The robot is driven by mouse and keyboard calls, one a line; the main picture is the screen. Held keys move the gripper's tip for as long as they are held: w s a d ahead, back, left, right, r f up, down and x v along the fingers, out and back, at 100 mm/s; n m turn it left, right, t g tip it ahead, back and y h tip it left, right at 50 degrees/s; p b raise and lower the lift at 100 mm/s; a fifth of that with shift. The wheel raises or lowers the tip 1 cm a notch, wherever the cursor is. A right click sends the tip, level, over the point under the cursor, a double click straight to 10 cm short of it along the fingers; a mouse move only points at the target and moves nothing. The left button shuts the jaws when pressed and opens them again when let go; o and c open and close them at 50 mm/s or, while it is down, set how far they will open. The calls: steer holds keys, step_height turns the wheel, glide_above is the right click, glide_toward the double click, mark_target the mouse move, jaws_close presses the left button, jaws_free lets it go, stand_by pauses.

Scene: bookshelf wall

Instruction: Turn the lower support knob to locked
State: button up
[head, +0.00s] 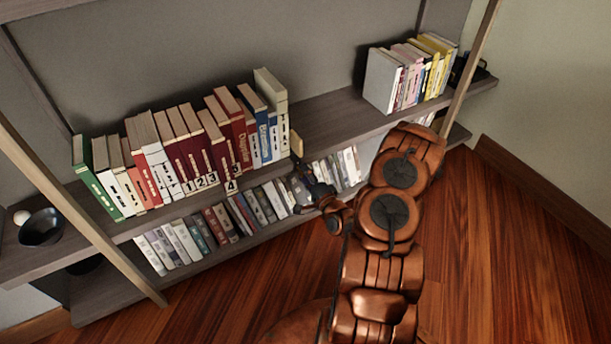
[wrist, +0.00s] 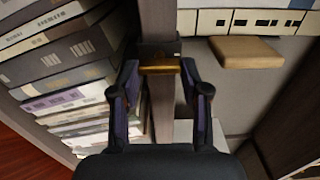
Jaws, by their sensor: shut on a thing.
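In the wrist view, a brass-coloured knob (wrist: 160,67) sits on a dark mount at the front edge of a shelf board (wrist: 156,18). My gripper (wrist: 160,72) is shut on this knob, one finger on each side. I cannot read any locked mark on it. In the head view, my gripper (head: 308,190) is at the shelf front, just below the upper board's edge, and the knob cannot be made out there. A tan block (wrist: 245,52) lies apart from the fingers, to the right; it also shows in the head view (head: 297,143).
Several upright books (head: 190,150) fill the upper shelf (head: 325,122), and a lower row (head: 205,232) stands close to my gripper. More books (head: 410,75) stand at the right end. A dark bowl (head: 41,228) is at far left. The wooden floor (head: 510,240) is clear at right.

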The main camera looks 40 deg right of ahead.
stand_by(0.4)
steer(key=o, duration=1.1)
steer(key=shift+o, duration=0.2)
steer(key=s+a, duration=0.1)
steer(key=s, duration=1.1)
steer(key=shift+a, duration=0.1)
